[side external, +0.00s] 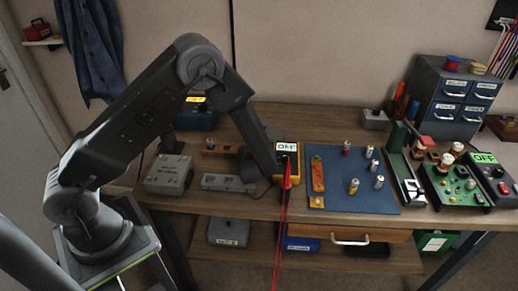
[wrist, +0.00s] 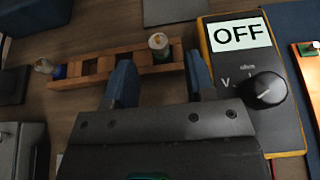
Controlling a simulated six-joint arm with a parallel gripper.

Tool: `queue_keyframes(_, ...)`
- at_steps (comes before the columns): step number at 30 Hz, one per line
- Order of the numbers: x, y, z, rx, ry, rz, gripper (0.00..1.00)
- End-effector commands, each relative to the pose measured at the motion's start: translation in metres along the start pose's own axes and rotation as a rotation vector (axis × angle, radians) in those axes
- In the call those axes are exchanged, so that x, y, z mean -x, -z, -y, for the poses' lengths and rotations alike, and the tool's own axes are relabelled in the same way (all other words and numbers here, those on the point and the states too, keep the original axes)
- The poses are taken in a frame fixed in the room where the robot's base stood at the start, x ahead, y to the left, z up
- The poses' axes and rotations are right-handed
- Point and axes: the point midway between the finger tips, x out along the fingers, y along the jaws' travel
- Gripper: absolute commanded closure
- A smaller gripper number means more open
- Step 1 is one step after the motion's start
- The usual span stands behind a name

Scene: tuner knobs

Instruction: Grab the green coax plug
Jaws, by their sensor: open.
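The green coax plug (wrist: 160,47), with a pale metal top and a green body, stands upright in a wooden rack (wrist: 92,66) in the wrist view. My gripper (wrist: 159,75) is open, its two blue fingers spread to the left and right of the plug's line. The plug shows between and just beyond the fingertips, with nothing visible gripped. How far the fingers are above it I cannot tell. In the side view my arm reaches down beside the yellow meter (side external: 287,150), and the plug cannot be made out there.
The meter, reading OFF in the wrist view (wrist: 240,36), stands close to the right of my fingers. A blue-banded plug (wrist: 57,70) is at the rack's left end. A blue mat (side external: 335,195) with several plugs lies to the right, with green boards beyond. Grey boxes (side external: 169,174) stand left.

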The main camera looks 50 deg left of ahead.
Motion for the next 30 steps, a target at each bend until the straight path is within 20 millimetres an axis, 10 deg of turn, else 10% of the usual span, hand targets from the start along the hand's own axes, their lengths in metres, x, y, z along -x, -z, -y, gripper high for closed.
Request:
queue_keyframes(20,-0.052,-0.008,-0.001,0.000,-0.001,0.000,0.49)
queue_keyframes(30,-0.051,-0.008,-0.001,0.000,-0.001,0.000,0.81)
